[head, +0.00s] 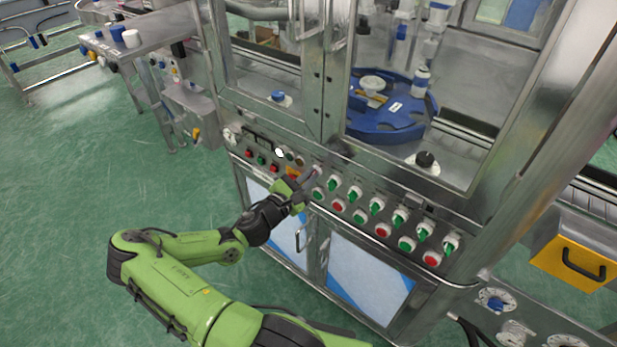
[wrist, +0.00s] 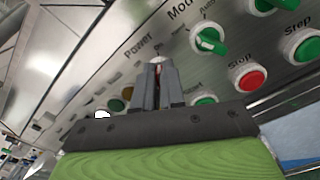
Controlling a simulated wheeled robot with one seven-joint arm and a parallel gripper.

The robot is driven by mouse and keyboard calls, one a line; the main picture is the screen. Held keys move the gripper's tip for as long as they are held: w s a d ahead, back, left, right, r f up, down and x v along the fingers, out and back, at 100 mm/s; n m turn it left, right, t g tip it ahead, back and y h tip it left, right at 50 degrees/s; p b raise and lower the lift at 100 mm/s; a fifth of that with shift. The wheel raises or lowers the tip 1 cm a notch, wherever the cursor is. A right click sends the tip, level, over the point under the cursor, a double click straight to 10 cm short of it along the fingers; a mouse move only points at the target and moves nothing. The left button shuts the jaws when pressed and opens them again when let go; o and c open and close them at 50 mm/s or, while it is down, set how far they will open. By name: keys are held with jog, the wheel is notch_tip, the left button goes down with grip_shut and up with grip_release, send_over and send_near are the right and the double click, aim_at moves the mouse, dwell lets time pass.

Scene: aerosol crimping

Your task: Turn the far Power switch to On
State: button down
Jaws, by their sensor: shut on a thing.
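The Power switch shows in the wrist view as a pale round collar (wrist: 161,60) on the metal control panel (wrist: 130,25), just below and right of the printed word Power. My gripper (wrist: 158,72) is at this switch, its two grey fingers close together on the knob, with a thin reddish strip between them. The fingers hide most of the knob, so its On or Off position cannot be read. In the head view my gripper (head: 313,176) reaches the panel left of the row of green selector switches, and a small pale part of the Power switch (head: 318,168) shows there.
Left along the panel are small buttons (head: 261,160). Glass doors stand above, with a blue turntable (head: 385,125) behind.

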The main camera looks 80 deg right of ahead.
jog(key=shift+f, duration=0.1)
jog(key=c, duration=1.2)
grip_release()
jog(key=p+v, duration=0.1)
jog(key=v, duration=1.4)
jog(key=shift+w+a, duration=0.25)
jog(key=shift+a, duration=0.1)
